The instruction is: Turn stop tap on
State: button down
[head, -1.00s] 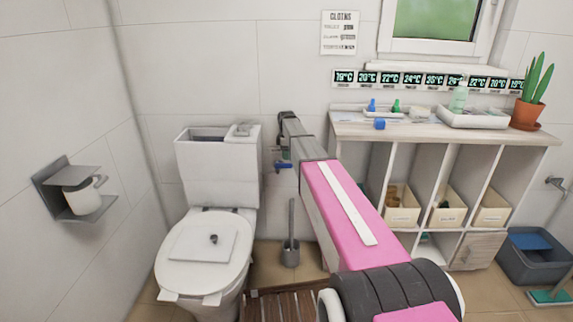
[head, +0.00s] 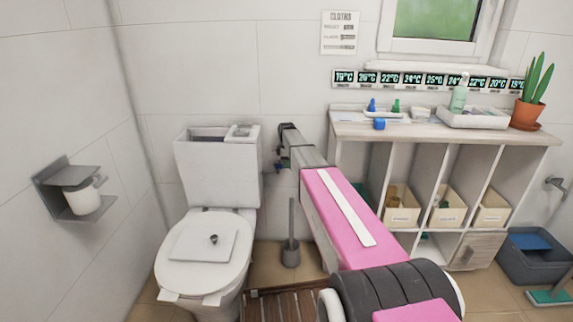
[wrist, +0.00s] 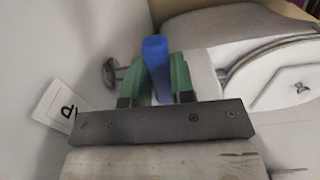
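The stop tap's blue handle (wrist: 157,68) stands between my gripper's two green fingers in the wrist view. The fingers lie along both sides of it with no clear gap, so my gripper (wrist: 157,75) appears shut on it. A round metal part (wrist: 110,72) of the tap shows just left of the fingers, at the wall.
The toilet (head: 208,256) with its tank (head: 215,170) stands close on the left. A toilet brush (head: 291,245) stands below the tap. A shelf unit (head: 440,131) with bottles and bins is to the right. A small tag (wrist: 56,104) shows on the wall.

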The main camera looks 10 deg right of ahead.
aim_at(277, 167)
jog(key=shift+s, duration=0.1)
jog(key=s+a+m, duration=0.1)
jog(key=m, duration=0.3)
jog(key=s+a+m, duration=0.1)
jog(key=m, duration=0.4)
jog(key=s+a+m, duration=0.1)
jog(key=m, duration=0.3)
jog(key=shift+s+a, duration=0.2)
jog(key=shift+a, duration=0.1)
jog(key=shift+a+m, duration=0.45)
jog(key=shift+m, duration=0.8)
jog(key=shift+a+m, duration=0.4)
jog(key=shift+m, duration=0.85)
jog(key=c, duration=1)
grip_release()
jog(key=shift+o, duration=0.2)
